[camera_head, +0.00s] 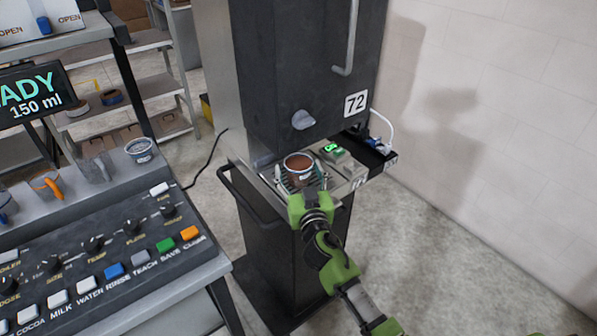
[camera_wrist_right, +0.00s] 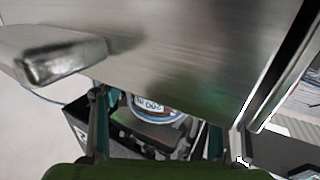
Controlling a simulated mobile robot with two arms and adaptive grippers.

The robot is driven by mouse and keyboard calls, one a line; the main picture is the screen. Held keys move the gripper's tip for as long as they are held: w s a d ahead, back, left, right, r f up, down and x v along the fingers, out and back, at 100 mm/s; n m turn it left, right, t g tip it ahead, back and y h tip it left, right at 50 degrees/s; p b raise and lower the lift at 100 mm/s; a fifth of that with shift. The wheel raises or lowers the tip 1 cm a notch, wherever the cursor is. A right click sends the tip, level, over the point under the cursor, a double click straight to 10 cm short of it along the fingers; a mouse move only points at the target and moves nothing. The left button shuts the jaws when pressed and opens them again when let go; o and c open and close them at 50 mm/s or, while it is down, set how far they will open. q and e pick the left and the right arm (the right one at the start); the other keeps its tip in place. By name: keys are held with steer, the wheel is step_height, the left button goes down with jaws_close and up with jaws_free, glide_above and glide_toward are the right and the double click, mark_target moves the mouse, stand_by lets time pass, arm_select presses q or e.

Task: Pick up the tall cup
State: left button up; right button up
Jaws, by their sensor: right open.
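A cup with brown contents (camera_head: 299,163) stands upright on the ledge of the dark machine marked 72. Its label side also shows in the right wrist view (camera_wrist_right: 150,104), where its upper part is hidden. I cannot tell whether it is the tall cup. My right gripper (camera_head: 303,180) is open at the near side of this cup. In the right wrist view its two fingers (camera_wrist_right: 157,125) stand left and right of the cup, with gaps on both sides. My left gripper is not in view.
The dark machine (camera_head: 290,75) overhangs the cup. A small box with a green light (camera_head: 335,152) sits right of it. Floor at right is clear.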

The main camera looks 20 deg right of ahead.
steer(key=shift+w, duration=0.2)
steer(key=c, duration=1.4)
steer(key=shift+r, duration=0.1)
